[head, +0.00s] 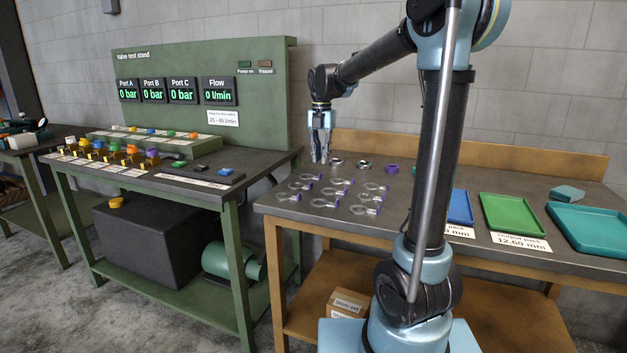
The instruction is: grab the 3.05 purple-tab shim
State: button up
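Several thin ring shims with purple tabs (335,192) lie flat in rows on the left part of the dark bench top (400,228). Their size marks are too small to read, so I cannot tell which is the 3.05 one. My gripper (321,161) points down near the back left of this bench, behind the shim rows. Its two fingers look apart, with nothing visible between them. It looks to be above the bench top, clear of the shims.
Dark rings (363,165) and a purple ring (392,168) stand behind the shims. Blue (460,207), green (513,216) and teal (592,232) trays are on the right. My arm hides the bench's middle. A green valve test stand (200,90) is at left.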

aim_at(310, 175)
jog(key=shift+s+a+f, duration=0.1)
jog(key=shift+s+f, duration=0.05)
jog(key=shift+f, duration=1.4)
jog(key=shift+s+f, duration=0.1)
jog(key=shift+f, duration=1.4)
grip_shut()
